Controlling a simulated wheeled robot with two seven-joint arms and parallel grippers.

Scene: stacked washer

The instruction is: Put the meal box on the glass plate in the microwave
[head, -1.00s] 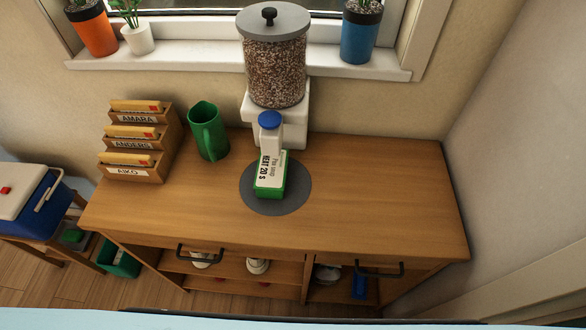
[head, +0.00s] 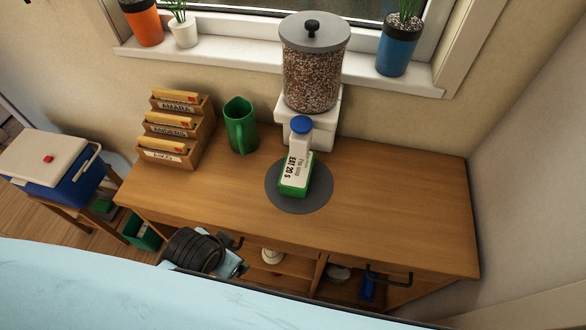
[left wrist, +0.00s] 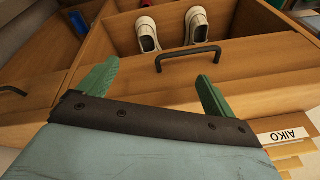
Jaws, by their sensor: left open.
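The meal box (head: 296,175), a green and white carton with printed text, stands on a round grey mat on the wooden cabinet top, below the spout of a grain dispenser. No microwave or glass plate is in view. In the head view my left arm's dark wrist part shows at the cabinet's front left, well apart from the box, and its fingers are hidden. In the left wrist view my left gripper (left wrist: 154,84) has its green fingers spread and empty, near a dark drawer handle (left wrist: 188,57). My right gripper is not in view.
The grain dispenser (head: 311,75) stands right behind the box. A green pitcher (head: 240,128) and a letter rack (head: 170,142) are to its left. The cabinet top right of the mat (head: 299,205) is clear. Shoes (left wrist: 147,33) lie in the cabinet. A cooler (head: 62,170) stands left.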

